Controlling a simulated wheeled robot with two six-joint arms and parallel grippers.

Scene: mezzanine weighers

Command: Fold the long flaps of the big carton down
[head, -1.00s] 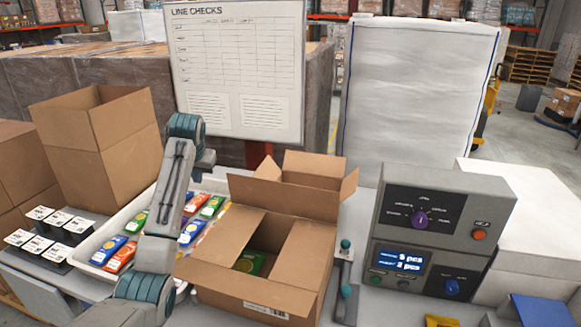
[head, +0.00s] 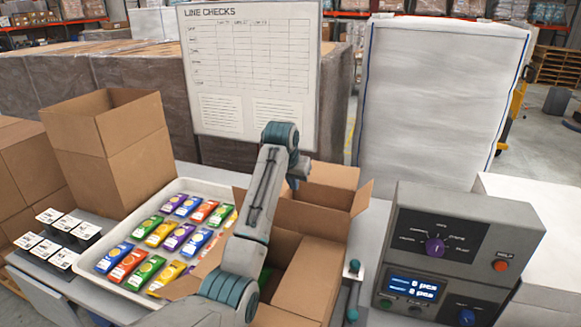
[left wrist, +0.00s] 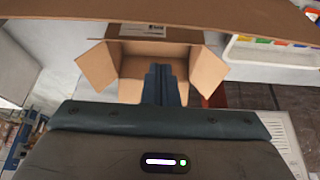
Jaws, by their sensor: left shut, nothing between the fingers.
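The big brown carton (head: 312,280) stands open at the front middle of the head view, partly hidden by my left arm. Its side flaps slope inward over the opening and its back flap (head: 305,214) stands up. The front edge is hidden by my arm. My left gripper (head: 293,184) is above the back flap, largely hidden behind its wrist. In the left wrist view its fingers (left wrist: 160,84) are shut and empty. A brown cardboard edge (left wrist: 120,15) crosses the top of that view, probably the back flap. My right gripper is not in view.
An open carton (head: 331,178) stands close behind the big one; its splayed flaps show in the left wrist view (left wrist: 97,68). A white tray (head: 118,238) of coloured packs lies left. A control box (head: 458,258) and knobbed bar (head: 352,290) are right. A whiteboard (head: 250,75) stands behind.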

